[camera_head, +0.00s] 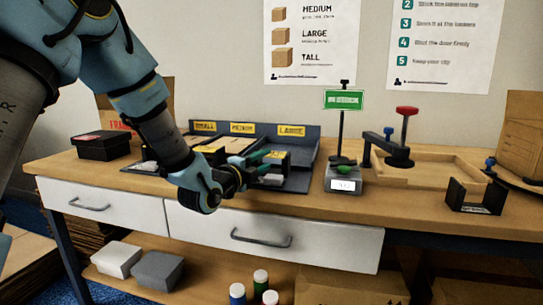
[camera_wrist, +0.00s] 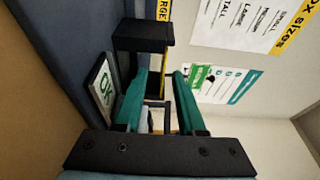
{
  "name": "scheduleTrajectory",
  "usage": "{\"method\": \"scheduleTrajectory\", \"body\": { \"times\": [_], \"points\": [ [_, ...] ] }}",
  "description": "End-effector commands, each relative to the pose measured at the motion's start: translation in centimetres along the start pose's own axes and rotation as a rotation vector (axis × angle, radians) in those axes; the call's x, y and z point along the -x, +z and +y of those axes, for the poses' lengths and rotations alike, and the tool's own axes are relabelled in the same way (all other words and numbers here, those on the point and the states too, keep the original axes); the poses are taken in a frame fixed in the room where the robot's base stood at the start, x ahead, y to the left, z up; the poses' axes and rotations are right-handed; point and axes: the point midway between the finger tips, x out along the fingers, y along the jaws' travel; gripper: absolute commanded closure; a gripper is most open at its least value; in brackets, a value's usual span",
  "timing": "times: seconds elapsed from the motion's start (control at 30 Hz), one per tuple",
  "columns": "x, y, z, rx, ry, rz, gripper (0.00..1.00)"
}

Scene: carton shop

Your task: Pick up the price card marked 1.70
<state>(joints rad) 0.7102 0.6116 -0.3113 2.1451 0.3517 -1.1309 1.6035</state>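I cannot read 1.70 on any card in either view. My gripper (camera_head: 259,163) is over the divided tray, its green fingers pointing toward the LARGE compartment. In the wrist view the fingers (camera_wrist: 161,73) stand apart with a gap between them. A thin yellow-edged piece (camera_wrist: 163,86) shows between or just beyond them; I cannot tell whether it is a price card or whether they touch it. A black block (camera_wrist: 142,35) is just past the left fingertip. A white card with a green OK mark (camera_wrist: 103,88) is left of the fingers.
The dark tray (camera_head: 308,150) has SMALL, MEDIUM and LARGE labels. A scale (camera_head: 343,181) with a green sign (camera_head: 344,100) stands to its right. Beyond are a red-knobbed clamp (camera_head: 406,112), a black holder (camera_head: 476,197) and a carton (camera_head: 523,140). A black box (camera_head: 103,146) is at left.

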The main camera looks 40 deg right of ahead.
Motion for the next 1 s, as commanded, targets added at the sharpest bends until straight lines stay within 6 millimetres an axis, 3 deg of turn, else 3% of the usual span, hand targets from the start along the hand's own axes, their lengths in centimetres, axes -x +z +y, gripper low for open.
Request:
{"method": "scheduleTrajectory", "body": {
  "times": [0.33, 0.67, 1.0],
  "points": [
    [-4.5, 0.3, -0.5, 0.002, 0.0, 0.0, 0.61],
    [-5.1, 0.3, -0.4, 0.001, 0.001, 0.0, 0.62],
    [-5.1, 0.3, -0.4, 0.001, 0.001, 0.0, 1.0]
  ]
}}
